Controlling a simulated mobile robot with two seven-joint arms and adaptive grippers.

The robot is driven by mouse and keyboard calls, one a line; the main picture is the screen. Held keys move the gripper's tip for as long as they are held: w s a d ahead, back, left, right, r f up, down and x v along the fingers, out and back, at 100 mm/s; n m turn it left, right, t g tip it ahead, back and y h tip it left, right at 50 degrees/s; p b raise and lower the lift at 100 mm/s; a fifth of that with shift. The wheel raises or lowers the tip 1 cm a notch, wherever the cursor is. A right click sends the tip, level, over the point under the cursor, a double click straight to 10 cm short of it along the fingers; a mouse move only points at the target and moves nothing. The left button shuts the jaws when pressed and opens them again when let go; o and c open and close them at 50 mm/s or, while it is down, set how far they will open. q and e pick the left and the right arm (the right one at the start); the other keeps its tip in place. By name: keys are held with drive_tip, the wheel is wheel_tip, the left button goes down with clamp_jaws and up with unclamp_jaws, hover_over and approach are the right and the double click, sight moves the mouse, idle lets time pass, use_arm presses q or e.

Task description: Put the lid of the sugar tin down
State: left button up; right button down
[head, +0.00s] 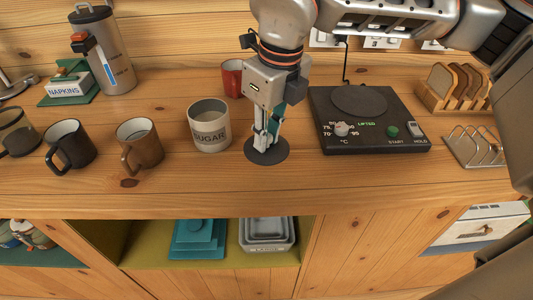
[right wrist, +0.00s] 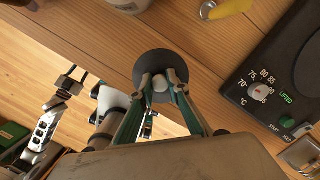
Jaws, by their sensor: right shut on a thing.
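The sugar tin (head: 209,128) is a pale, open-topped tin marked SUGAR, standing upright on the counter. Its edge shows at the top of the right wrist view (right wrist: 128,4). The lid (head: 266,157) is a dark round disc to the right of the tin, apart from it. My right gripper (head: 264,142) points down and is shut on the lid's pale knob; the lid also shows between the fingers in the right wrist view (right wrist: 160,62). The lid looks level, at or very near the counter top; I cannot tell whether it touches. My left gripper does not show in the head view.
A black hot plate (head: 375,140) stands right of the lid, and a red mug (head: 232,78) behind it. Several mugs, including a brown one (head: 140,148), stand left of the tin. A toast rack (head: 474,148) is at far right. The counter front is clear.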

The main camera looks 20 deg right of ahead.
sight(268, 148)
drive_tip(key=shift+f, duration=2.65)
drive_tip(key=shift+f+b, duration=0.2)
drive_tip(key=shift+b, duration=0.1)
drive_tip(key=c, duration=1.9)
unclamp_jaws()
